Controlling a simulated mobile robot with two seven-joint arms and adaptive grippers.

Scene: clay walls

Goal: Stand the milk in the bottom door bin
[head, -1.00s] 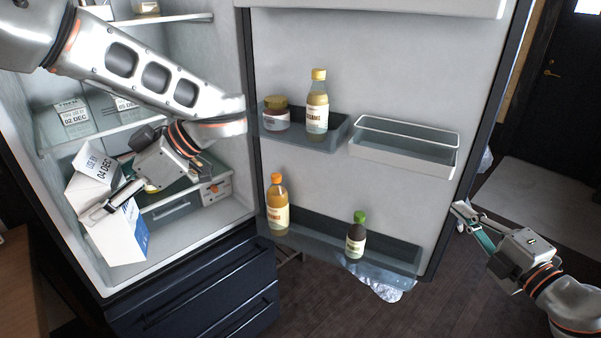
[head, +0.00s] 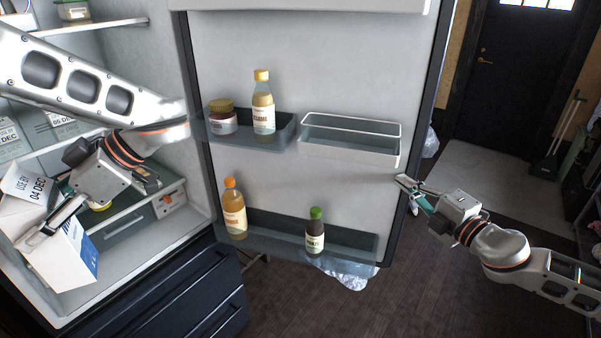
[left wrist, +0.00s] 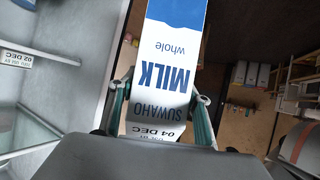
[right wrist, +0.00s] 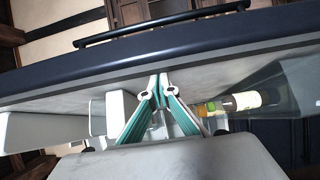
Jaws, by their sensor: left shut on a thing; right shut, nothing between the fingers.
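The milk (head: 68,265) is a white and blue carton, held tilted in front of the fridge shelves at the left of the head view. My left gripper (head: 48,222) is shut on it. In the left wrist view the milk (left wrist: 170,60) sits between both fingers, its label upside down. The bottom door bin (head: 350,243) is a grey trough low on the open door. An orange-capped bottle (head: 234,210) stands at its left end and a green-capped dark bottle (head: 315,235) right of its middle. My right gripper (head: 410,187) is shut and empty at the door's right edge.
The upper door bin (head: 272,138) holds a jar (head: 222,120) and a yellow-capped bottle (head: 263,105). The white-rimmed bin (head: 350,150) beside it looks empty. The bottom bin has gaps between its bottles and at its right end. A dark drawer front (head: 185,300) lies below the fridge interior.

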